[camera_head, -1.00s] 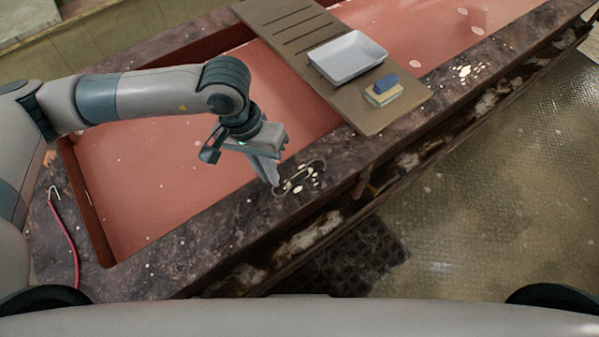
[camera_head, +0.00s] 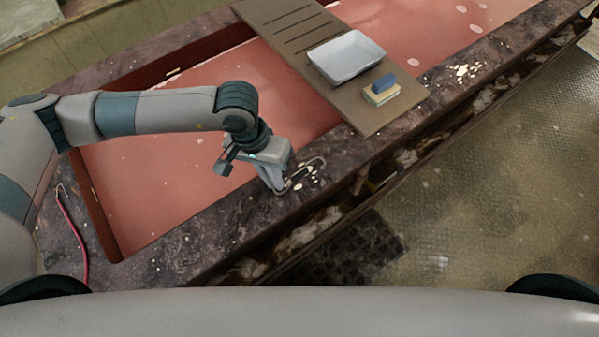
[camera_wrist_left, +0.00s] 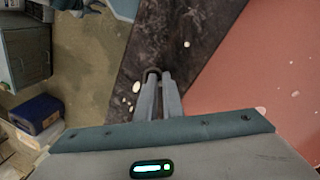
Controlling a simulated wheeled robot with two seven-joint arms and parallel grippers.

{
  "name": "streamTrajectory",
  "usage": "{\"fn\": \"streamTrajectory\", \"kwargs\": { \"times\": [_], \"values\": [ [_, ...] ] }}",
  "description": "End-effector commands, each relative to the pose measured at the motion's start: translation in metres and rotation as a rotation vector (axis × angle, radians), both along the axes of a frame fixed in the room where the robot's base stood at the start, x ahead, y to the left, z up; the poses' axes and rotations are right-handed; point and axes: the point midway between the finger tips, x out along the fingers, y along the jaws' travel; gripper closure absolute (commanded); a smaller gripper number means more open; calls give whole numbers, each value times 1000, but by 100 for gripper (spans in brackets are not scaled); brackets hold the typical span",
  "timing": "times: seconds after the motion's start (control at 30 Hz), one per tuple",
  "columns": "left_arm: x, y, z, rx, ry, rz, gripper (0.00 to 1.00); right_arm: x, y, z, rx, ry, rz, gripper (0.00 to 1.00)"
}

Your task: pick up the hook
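A thin metal hook (camera_head: 315,166), bent like an S or a long loop, is at the front ledge of the dark stone counter. My left gripper (camera_head: 278,188) points down at the hook's near end, its fingertips at the wire and close to the ledge. In the left wrist view the two fingers (camera_wrist_left: 160,92) are close together with a narrow gap, and a dark curve of the hook (camera_wrist_left: 152,71) shows at their tips. Whether they grip the wire I cannot tell. My right gripper is not in view.
Pale spots mark the ledge beside the hook. A red cord-like thing (camera_head: 76,235) with a metal end lies at left.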

Motion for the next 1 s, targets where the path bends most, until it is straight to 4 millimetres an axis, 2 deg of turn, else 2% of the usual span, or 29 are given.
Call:
{"fn": "streamTrajectory", "kwargs": {
  "times": [0.5, 0.57, 1.0],
  "values": [
    [0, 0, -2, 0, 0, 0, 93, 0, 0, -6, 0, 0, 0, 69],
    [0, 0, -1, 0, 0, 0, 100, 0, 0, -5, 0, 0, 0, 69],
    [0, 0, -1, 0, 0, 0, 100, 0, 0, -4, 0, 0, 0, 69]
  ]
}}
